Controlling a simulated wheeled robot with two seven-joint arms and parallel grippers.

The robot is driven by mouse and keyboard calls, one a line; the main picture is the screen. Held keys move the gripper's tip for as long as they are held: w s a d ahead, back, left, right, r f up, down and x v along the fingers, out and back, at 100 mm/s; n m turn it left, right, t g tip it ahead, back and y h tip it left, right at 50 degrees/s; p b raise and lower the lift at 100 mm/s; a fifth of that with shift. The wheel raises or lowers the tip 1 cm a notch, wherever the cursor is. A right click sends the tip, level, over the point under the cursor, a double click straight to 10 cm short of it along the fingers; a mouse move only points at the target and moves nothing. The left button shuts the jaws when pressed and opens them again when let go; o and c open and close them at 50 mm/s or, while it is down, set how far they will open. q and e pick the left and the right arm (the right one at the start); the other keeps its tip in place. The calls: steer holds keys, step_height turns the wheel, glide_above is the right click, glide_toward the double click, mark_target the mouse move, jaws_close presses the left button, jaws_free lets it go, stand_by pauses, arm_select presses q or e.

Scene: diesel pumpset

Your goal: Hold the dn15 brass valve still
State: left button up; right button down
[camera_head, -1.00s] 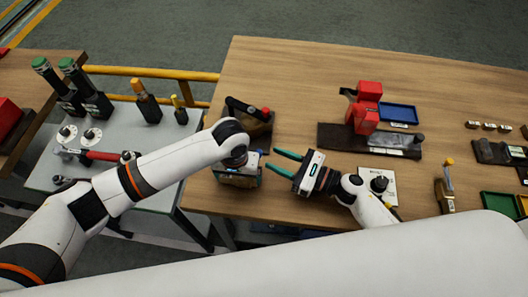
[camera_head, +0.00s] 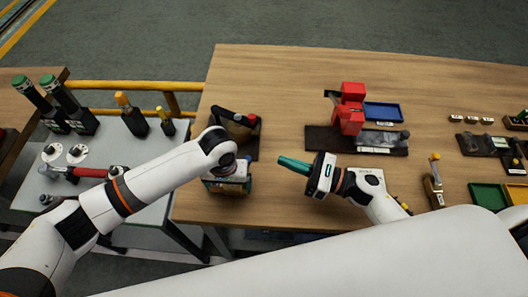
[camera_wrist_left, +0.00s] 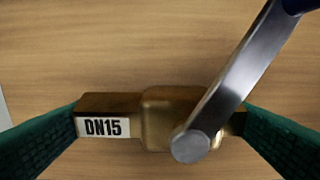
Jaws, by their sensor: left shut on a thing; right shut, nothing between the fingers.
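The brass valve (camera_wrist_left: 165,115), with a white DN15 label, lies across the left wrist view between the two teal fingers of my left gripper (camera_wrist_left: 158,142). The fingers are shut on its two ends. Its steel lever (camera_wrist_left: 235,80) slants up to the right, and a dark blue piece shows at the lever's far end. In the head view my left gripper (camera_head: 228,185) points down at the table's left front corner and hides the valve. My right gripper (camera_head: 283,162) is shut and empty, its teal fingers pointing left above the table.
A dark holder (camera_head: 240,130) stands just behind my left gripper. A red device (camera_head: 349,108) and a blue tray (camera_head: 384,112) stand further back. A yellow-tipped lever part (camera_head: 433,180) and a green tray (camera_head: 487,196) are at right. The back of the wooden table is clear.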

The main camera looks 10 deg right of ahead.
steer(key=s+a+r+m+g+y, duration=0.15)
steer(key=r+y, duration=0.25)
steer(key=r, duration=0.7)
steer(key=s+a+r+m+g+y, duration=0.1)
steer(key=s+r+m+g+y, duration=0.15)
steer(key=r, duration=0.85)
steer(key=s+a+r+n+g+y, duration=0.25)
steer(key=s+r+g, duration=0.55)
steer(key=r+g, duration=0.45)
steer(key=w+a+f+n+t+h, duration=0.3)
steer(key=w+f+n+h, duration=2.1)
steer(key=f+n, duration=0.3)
steer(key=shift+m, duration=0.35)
steer(key=x, duration=1)
steer(key=shift+s+f, duration=0.1)
steer(key=shift+f, duration=0.1)
